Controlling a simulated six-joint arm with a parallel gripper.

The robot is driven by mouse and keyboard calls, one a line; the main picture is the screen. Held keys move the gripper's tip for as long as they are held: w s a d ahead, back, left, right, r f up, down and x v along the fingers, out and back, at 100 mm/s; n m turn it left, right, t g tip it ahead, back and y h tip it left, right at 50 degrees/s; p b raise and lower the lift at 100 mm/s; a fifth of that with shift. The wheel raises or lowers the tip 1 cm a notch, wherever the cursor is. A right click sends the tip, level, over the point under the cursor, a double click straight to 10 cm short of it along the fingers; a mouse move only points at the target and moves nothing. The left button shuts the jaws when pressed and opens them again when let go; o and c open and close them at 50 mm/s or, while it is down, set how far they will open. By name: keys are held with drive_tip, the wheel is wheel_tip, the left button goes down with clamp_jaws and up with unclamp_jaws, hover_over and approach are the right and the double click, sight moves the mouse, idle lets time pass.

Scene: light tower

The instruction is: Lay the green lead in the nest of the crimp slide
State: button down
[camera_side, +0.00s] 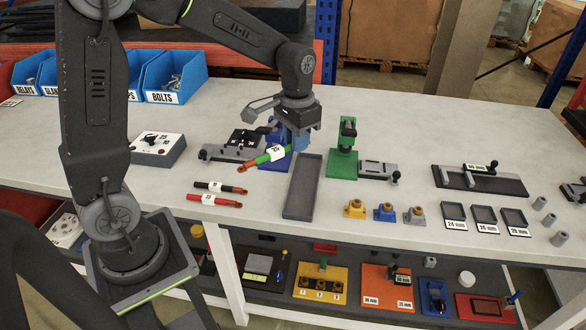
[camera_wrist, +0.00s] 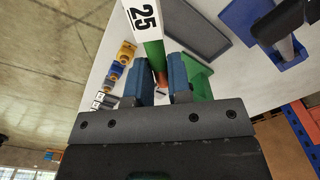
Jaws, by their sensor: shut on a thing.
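The green lead (camera_side: 262,159) has a white label marked 25 and a coppery end. My gripper (camera_side: 291,144) is shut on it near one end and holds it tilted above the bench. In the wrist view the lead (camera_wrist: 153,50) runs up from between the blue fingers of my gripper (camera_wrist: 163,78). A grey slide-like fixture (camera_side: 378,169) stands right of a green press (camera_side: 343,158). Another grey fixture with black parts (camera_side: 232,150) lies left of a blue press (camera_side: 274,158), which my gripper partly hides. I cannot tell which fixture is the crimp slide, and no nest shows clearly.
A black lead (camera_side: 220,188) and a red lead (camera_side: 214,201) lie at the front left. An empty grey tray (camera_side: 302,187) lies below my gripper. A long dark fixture (camera_side: 480,181) and small trays (camera_side: 484,215) stand right. Blue bins (camera_side: 175,77) line the back left.

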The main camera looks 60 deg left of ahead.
drive_tip(key=r, duration=0.8)
drive_tip(key=shift+a+r, duration=0.2)
drive_tip(key=shift+a, duration=0.05)
drive_tip(key=w+a+m, duration=0.1)
drive_tip(key=a+m, duration=0.3)
drive_tip(key=a, duration=0.6)
drive_tip(key=m, duration=0.5)
hover_over(249, 153)
wheel_tip(249, 153, down, 18)
drive_tip(key=shift+r, duration=0.1)
drive_tip(key=shift+f, duration=0.3)
drive_tip(key=shift+f, duration=2.75)
drive_tip(key=shift+f, duration=0.1)
